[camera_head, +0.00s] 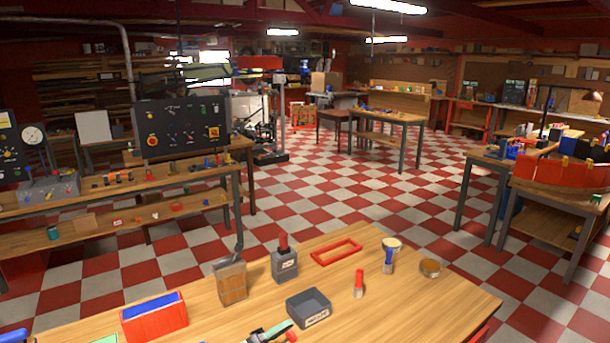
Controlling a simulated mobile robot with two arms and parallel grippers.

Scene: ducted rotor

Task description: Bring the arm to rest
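Neither of my arms nor grippers shows in the head view. The near wooden table (430,305) fills the bottom of the picture. On it stand a wooden block holder (232,284) with a dark tool in it, and a grey box (285,266) with a red-topped thing in it. A red bin with a blue inside (154,320) is at the left.
Green and dark tools (268,333) are cut off at the bottom edge. A workbench (120,189) with a dark control panel (181,129) stands at the left. More benches stand at the right and back. The red-and-white checkered floor (330,195) between them is open.

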